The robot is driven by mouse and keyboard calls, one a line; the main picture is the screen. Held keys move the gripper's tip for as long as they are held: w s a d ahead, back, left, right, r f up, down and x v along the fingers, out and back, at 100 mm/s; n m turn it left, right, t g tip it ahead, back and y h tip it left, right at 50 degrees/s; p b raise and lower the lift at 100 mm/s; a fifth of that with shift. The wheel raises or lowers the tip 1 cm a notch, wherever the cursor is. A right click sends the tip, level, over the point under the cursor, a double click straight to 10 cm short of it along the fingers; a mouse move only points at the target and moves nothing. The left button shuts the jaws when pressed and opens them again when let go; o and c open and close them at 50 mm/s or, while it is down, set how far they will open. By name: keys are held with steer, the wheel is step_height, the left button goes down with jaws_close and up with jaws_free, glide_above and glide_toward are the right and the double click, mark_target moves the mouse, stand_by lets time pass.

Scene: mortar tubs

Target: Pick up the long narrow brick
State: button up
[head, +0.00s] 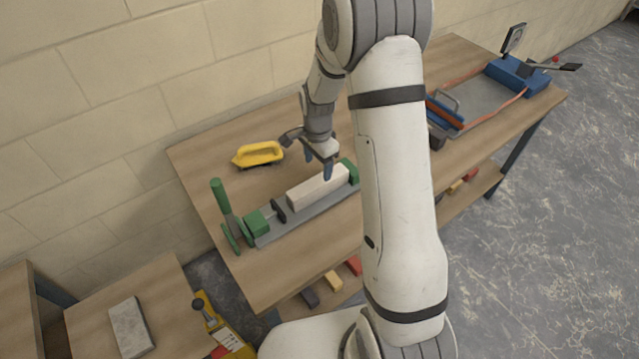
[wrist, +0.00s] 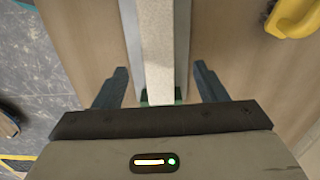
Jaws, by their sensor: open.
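The long narrow brick (head: 317,188) is pale cream and lies lengthwise in a grey clamp (head: 290,222) with green ends on the wooden workbench. In the wrist view the brick (wrist: 158,45) runs up the middle of the picture. My gripper (head: 319,164) is above the brick, near its right end. In the wrist view its open fingers (wrist: 158,90) stand on either side of the brick, with a gap on each side. Nothing is held. My arm hides the bench just right of the clamp.
A yellow-handled tool (head: 258,154) lies behind the clamp, and shows at the wrist view's upper right (wrist: 295,15). A green upright handle (head: 221,197) rises at the clamp's left end.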

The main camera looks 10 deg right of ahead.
mark_target(318, 180)
steer(key=shift+w+f, duration=0.1)
steer(key=shift+f, duration=0.75)
steer(key=shift+f+p, duration=1.3)
steer(key=shift+f, duration=2.25)
jaws_close()
steer(key=shift+r, duration=0.1)
